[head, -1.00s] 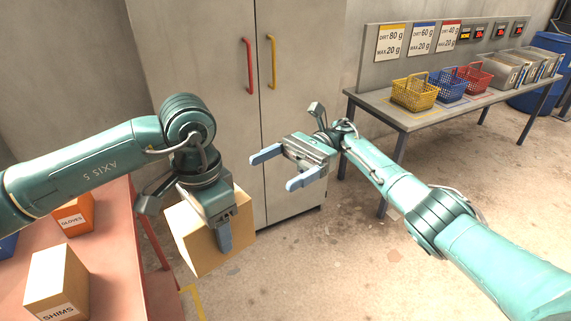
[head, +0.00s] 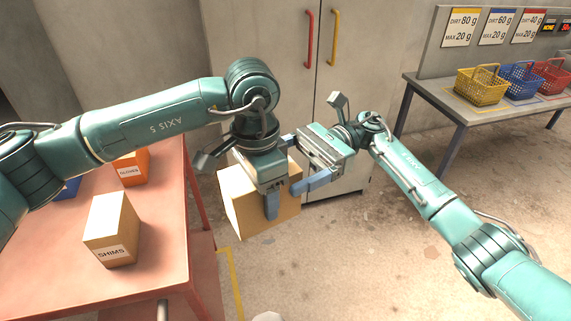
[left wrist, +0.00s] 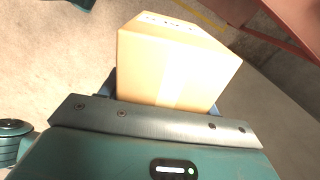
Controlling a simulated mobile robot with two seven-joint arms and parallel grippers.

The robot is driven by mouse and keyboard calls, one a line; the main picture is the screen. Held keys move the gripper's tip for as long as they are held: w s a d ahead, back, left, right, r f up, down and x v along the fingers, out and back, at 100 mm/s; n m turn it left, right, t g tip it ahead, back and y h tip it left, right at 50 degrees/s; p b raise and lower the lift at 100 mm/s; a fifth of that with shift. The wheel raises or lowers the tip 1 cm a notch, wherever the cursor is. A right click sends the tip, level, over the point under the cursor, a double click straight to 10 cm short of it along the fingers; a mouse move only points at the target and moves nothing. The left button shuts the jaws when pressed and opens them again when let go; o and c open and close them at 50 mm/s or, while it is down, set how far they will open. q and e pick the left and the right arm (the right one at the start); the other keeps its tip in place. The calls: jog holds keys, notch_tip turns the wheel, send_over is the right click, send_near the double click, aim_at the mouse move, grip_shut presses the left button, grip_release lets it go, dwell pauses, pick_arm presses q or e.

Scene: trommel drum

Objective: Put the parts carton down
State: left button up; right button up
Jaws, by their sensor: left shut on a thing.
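The parts carton is a plain tan cardboard box (head: 240,205). My left gripper (head: 271,205) is shut on it and holds it in the air, off the right edge of the red table (head: 160,262). In the left wrist view the carton (left wrist: 175,65) sits between the fingers, with a tape strip and part of a printed label on it. The label cannot be read. My right gripper (head: 300,165) is open and empty, with its blue fingers just right of the carton in the head view, one partly behind my left gripper.
On the red table stand a SHIMS carton (head: 110,230), an orange GLOVES box (head: 132,168) and a blue box (head: 68,188). The table's front part is bare. A grey cabinet (head: 350,100) stands behind. A bench with yellow (head: 481,87), blue and red baskets is at right.

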jog(key=shift+s+a, duration=0.1)
jog(key=shift+a, duration=0.1)
jog(key=shift+c, duration=0.6)
jog(key=c, duration=1.1)
pick_arm(q)
jog(key=o, duration=1.3)
pick_arm(e)
jog(key=shift+c, duration=0.4)
